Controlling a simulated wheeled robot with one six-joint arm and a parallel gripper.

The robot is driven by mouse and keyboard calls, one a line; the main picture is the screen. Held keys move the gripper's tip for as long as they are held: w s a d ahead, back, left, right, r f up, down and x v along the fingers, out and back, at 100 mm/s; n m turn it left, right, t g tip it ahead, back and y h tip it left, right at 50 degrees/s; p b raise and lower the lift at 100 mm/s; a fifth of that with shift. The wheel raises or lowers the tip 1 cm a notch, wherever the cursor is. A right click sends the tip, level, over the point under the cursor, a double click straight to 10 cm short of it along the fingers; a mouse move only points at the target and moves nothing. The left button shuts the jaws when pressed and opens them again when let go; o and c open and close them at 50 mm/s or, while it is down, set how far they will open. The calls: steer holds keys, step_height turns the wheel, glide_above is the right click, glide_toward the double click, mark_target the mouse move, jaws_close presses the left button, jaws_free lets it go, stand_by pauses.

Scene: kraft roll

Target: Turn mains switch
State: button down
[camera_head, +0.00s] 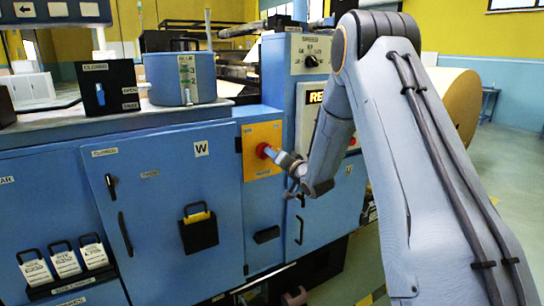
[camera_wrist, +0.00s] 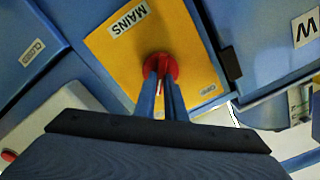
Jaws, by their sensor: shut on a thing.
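The mains switch is a red round knob (camera_wrist: 160,68) on a yellow plate (camera_wrist: 112,59) labelled MAINS, with an OFF label at one edge in the wrist view. In the head view the red knob (camera_head: 264,150) shows on the yellow plate (camera_head: 262,173) on the blue machine front. My gripper (camera_wrist: 161,85) is shut on the knob, its two narrow fingers close together at it. It also shows in the head view (camera_head: 273,154), reaching in from the right. The part of the knob between the fingers is mostly hidden.
A blue cabinet door (camera_head: 160,225) marked W, with a black pouch (camera_head: 198,229), is left of the plate. A panel with a dial and a lit display (camera_head: 316,97) rises to the right. A blue pot (camera_head: 180,78) stands on the counter. Open floor lies at the right.

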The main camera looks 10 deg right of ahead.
steer(key=shift+s+a+f+n+b, duration=0.1)
steer(key=shift+a+n+b, duration=0.05)
steer(key=shift+n+b, duration=2.25)
steer(key=shift+a+r+n+b, duration=0.1)
steer(key=shift+n+b, duration=1.45)
steer(key=shift+n, duration=1.65)
steer(key=shift+s+a+f+n+b, duration=0.1)
steer(key=shift+a+n+b, duration=0.05)
steer(key=shift+n+b, duration=2.25)
steer(key=shift+n+p, duration=0.35)
steer(key=shift+n, duration=0.25)
steer(key=c, duration=1.8)
jaws_free()
steer(key=v, duration=0.7)
steer(key=shift+s+d, duration=0.15)
steer(key=shift+s, duration=0.2)
